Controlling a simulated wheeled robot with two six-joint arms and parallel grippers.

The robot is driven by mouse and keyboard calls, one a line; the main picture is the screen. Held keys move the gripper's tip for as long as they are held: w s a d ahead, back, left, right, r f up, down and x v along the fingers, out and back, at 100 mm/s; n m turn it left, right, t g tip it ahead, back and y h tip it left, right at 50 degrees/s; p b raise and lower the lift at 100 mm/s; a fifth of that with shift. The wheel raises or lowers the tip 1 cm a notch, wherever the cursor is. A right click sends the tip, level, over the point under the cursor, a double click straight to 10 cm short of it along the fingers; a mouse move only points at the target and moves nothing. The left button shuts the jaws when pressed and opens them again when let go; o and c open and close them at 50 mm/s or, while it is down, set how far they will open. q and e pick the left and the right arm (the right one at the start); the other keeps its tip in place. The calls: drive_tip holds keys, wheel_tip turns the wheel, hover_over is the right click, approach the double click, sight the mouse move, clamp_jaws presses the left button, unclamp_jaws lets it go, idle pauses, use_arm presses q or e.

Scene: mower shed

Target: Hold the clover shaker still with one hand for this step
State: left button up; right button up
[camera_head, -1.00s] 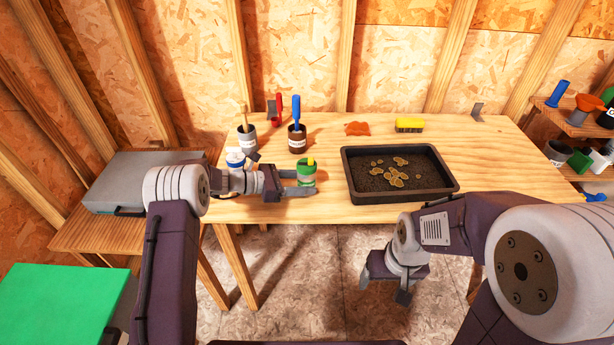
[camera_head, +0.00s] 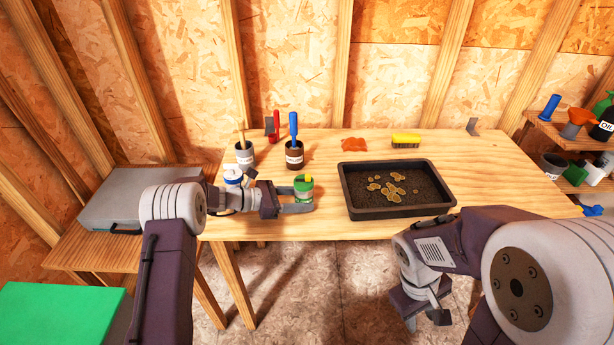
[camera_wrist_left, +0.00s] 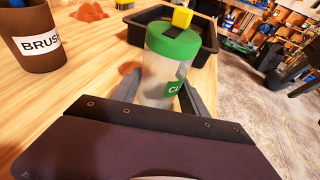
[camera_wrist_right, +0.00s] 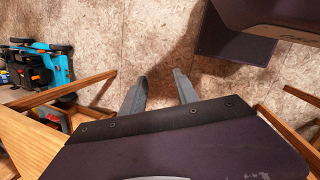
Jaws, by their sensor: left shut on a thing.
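The clover shaker (camera_head: 304,187) is a clear container with a green lid, a yellow cap and a green label. It stands upright near the front edge of the bench, left of the black tray. My left gripper (camera_head: 300,204) is shut on it, with one finger on each side. In the left wrist view the shaker (camera_wrist_left: 165,62) sits between the two fingers (camera_wrist_left: 157,95), its label partly hidden by a finger. My right gripper (camera_head: 428,315) hangs low in front of the bench, away from the shaker. In the right wrist view its fingers (camera_wrist_right: 160,88) are apart with nothing between them.
A black tray (camera_head: 345,190) with soil and tan patches lies right of the shaker. An orange cloth (camera_head: 355,145) and yellow brush (camera_head: 406,141) lie behind.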

drive_tip(key=w+d+r+n+t+h, duration=0.2)
drive_tip(key=w+d+r+n+h, duration=0.4)
drive_tip(key=d+r+n+h, duration=0.4)
drive_tip(key=w+a+r+n+t, duration=0.25)
drive_tip(key=w+n+t, duration=0.4)
drive_tip(key=w, duration=0.45)
drive_tip(key=w+a+r+n+t+y, duration=0.1)
drive_tip(key=w+a+r+n+t, duration=0.2)
drive_tip(key=w+a+n+t, duration=0.25)
drive_tip(key=n+t+y, duration=0.5)
drive_tip(key=n+y, duration=0.4)
drive_tip(key=y, duration=0.3)
approach(308, 178)
drive_tip(key=w, duration=1.4)
